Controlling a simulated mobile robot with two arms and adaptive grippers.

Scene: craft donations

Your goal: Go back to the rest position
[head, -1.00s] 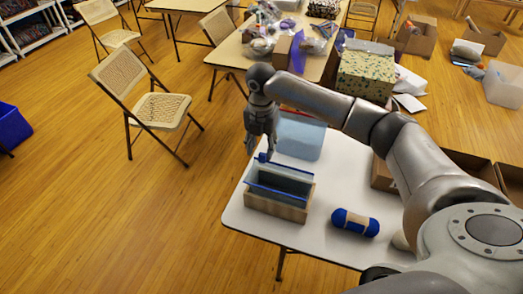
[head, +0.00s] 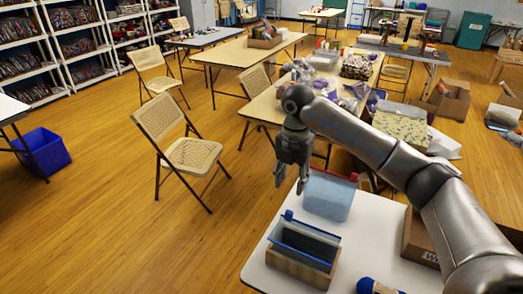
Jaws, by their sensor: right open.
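My right gripper (head: 291,178) hangs open and empty over the left edge of the white table (head: 385,245). It is above and behind a wooden box (head: 302,269) with a dark inside and a blue-edged clear panel (head: 308,241) standing in it. A pale blue translucent bin (head: 329,197) stands just behind the box, to the right of the gripper. A blue yarn skein (head: 378,287) is cut off at the bottom edge. My left gripper is not in view.
A folding chair (head: 190,155) stands on open wood floor to the left. A blue bin (head: 41,152) is at far left. A cluttered table (head: 262,107) stands behind the white table. A cardboard box (head: 420,240) sits at right, partly behind my right arm.

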